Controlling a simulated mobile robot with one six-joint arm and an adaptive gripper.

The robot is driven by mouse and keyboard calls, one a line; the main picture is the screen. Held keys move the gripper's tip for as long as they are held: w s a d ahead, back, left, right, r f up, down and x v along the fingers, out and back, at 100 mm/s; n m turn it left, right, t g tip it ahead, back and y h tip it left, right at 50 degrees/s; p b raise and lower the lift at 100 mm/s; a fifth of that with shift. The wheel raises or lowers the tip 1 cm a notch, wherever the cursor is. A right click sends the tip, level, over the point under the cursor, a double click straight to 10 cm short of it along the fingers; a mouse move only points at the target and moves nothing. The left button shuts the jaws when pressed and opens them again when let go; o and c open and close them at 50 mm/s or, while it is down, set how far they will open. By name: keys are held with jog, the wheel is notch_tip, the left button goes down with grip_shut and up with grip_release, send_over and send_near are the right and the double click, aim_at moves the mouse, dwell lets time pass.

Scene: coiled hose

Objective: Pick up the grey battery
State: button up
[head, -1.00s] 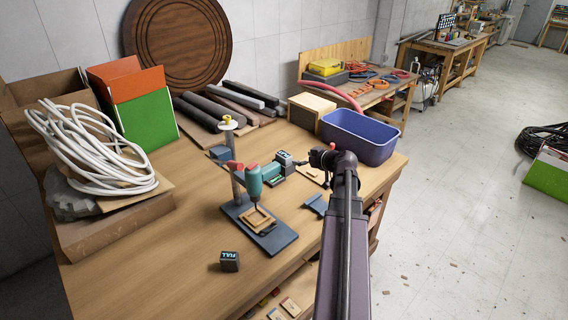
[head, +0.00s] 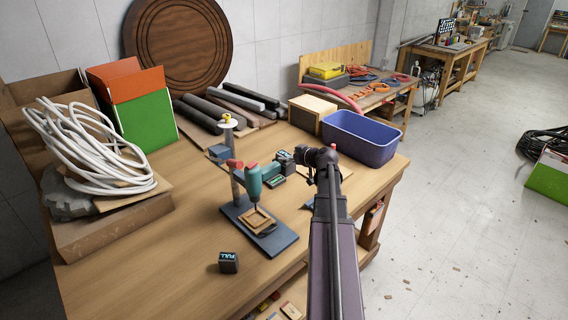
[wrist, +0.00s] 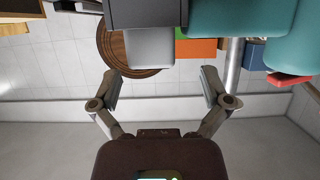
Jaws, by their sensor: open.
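A dark grey battery block (head: 285,161) with a pale label sits at the end of the teal drill (head: 254,182) on the workbench stand. In the wrist view a lighter grey block (wrist: 150,48) hangs on a darker grey part beside the teal body, ahead of my fingers. A second dark block (head: 228,262), marked FULL, stands alone on the bench front. My gripper (wrist: 162,84) is open, with nothing between its fingers. In the head view my wrist mostly hides it, just right of the drill's battery.
The drill stand's base plate (head: 270,236) and post stand left of my arm. A blue-purple bin (head: 362,138) is close behind and right of my wrist. A white hose coil (head: 85,150) lies at the left. The front left bench top is clear.

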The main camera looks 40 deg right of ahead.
aim_at(286, 154)
jog(key=shift+w, duration=0.1)
jog(key=b+x, duration=0.1)
jog(key=x, duration=0.3)
jog(key=shift+d+f+b, duration=0.15)
jog(key=shift+d+b, duration=0.25)
jog(key=shift+w+a+f, duration=0.1)
jog(key=shift+w+f, duration=0.05)
jog(key=shift+w, duration=0.35)
jog(key=shift+c, duration=0.2)
jog(key=c, duration=1.3)
